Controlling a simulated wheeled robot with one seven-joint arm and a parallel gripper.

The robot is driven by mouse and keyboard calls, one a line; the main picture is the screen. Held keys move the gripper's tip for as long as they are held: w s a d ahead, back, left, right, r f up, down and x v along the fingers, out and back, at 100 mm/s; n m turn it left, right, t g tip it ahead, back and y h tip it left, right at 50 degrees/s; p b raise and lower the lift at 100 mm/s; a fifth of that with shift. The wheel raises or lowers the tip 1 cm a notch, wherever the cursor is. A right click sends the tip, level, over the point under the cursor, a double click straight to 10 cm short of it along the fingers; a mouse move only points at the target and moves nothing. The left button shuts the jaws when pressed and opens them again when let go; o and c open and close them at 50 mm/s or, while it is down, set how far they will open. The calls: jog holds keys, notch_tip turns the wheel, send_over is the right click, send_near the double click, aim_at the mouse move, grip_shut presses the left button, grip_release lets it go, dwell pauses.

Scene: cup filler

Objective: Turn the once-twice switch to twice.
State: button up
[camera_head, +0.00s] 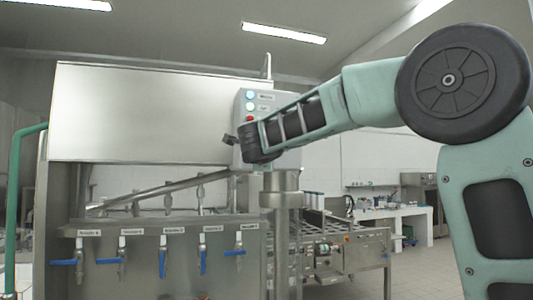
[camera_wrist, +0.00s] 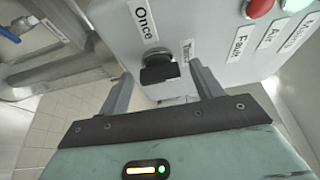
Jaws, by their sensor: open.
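The once-twice switch (camera_wrist: 158,72) is a black knob on the grey control box (camera_wrist: 205,30) in the wrist view. The label "Once" (camera_wrist: 142,22) is above and left of it; the label "Twice" (camera_wrist: 187,50) is to its right, partly covered by a finger. I cannot tell clearly which label the knob points at. My gripper (camera_wrist: 160,70) is open, with one finger on each side of the knob and no clear contact. In the head view my gripper (camera_head: 232,142) is at the control box (camera_head: 240,102), and the switch is hidden there.
In the head view a row of blue-handled valves (camera_head: 162,262) is below left, and a conveyor (camera_head: 335,240) is to the right.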

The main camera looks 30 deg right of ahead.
jog(key=b+v, duration=0.6)
jog(key=v, duration=1.1)
jog(key=shift+s, duration=0.25)
jog(key=shift+a+r, duration=0.1)
